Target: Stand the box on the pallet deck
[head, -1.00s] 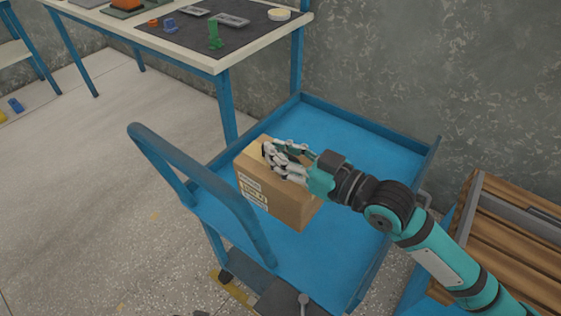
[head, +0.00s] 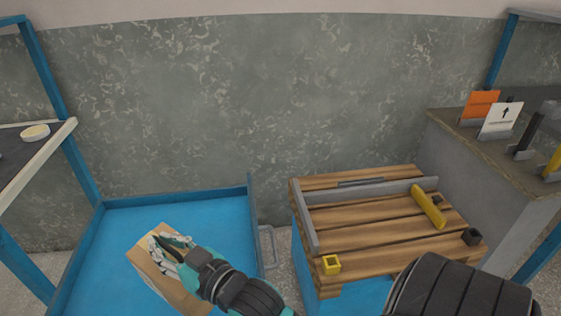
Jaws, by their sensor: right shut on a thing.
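The cardboard box (head: 148,262) is at the lower left in the head view, over the blue cart tray. My right gripper (head: 172,249) is shut on its upper part, and my forearm hides much of the box. I cannot tell whether the box touches the tray. The wooden pallet deck (head: 370,223) is to the right of the cart, on a blue base. My left gripper is not in view.
The blue cart (head: 222,213) has a raised rim. Grey rails (head: 305,218) edge the deck's left and back. A grey cabinet (head: 470,160) stands at right.

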